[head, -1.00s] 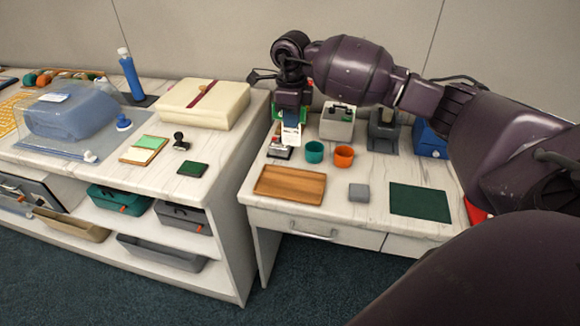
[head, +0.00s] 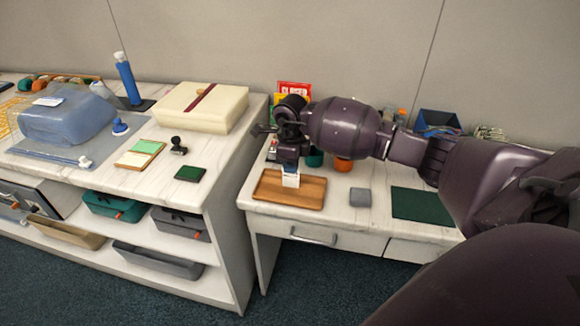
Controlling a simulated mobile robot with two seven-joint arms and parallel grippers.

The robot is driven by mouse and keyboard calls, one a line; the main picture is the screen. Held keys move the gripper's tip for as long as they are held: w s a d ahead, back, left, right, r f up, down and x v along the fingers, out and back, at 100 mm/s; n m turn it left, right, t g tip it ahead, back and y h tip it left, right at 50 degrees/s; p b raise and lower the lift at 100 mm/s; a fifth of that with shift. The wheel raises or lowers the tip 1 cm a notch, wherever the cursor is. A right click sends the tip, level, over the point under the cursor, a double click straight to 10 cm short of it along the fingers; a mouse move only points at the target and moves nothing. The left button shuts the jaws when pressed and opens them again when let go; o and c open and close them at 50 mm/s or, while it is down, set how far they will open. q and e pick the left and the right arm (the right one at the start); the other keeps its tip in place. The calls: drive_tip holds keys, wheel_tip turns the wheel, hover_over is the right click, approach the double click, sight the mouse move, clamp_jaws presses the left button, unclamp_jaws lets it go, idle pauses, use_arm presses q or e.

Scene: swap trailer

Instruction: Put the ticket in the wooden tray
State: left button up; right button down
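The wooden tray (head: 265,190) lies flat on the right-hand white desk, near its front left edge. My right gripper (head: 290,168) points down above the middle of the tray. A small white ticket (head: 291,180) hangs below its fingertips, with a blue part at its top. The gripper looks shut on the ticket. The ticket's lower edge is over or at the tray's floor; I cannot tell whether it touches. My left gripper is not in view.
A grey block (head: 360,197) and a dark green mat (head: 424,204) lie right of the tray. Behind my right arm are an orange cup (head: 343,164) and a blue bin (head: 438,121). A gap separates this desk from the left counter (head: 225,180), which holds a cream box (head: 202,107).

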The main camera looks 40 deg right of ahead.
drive_tip(key=shift+f, duration=0.2)
drive_tip(key=shift+f, duration=0.15)
drive_tip(key=c, duration=1.4)
unclamp_jaws()
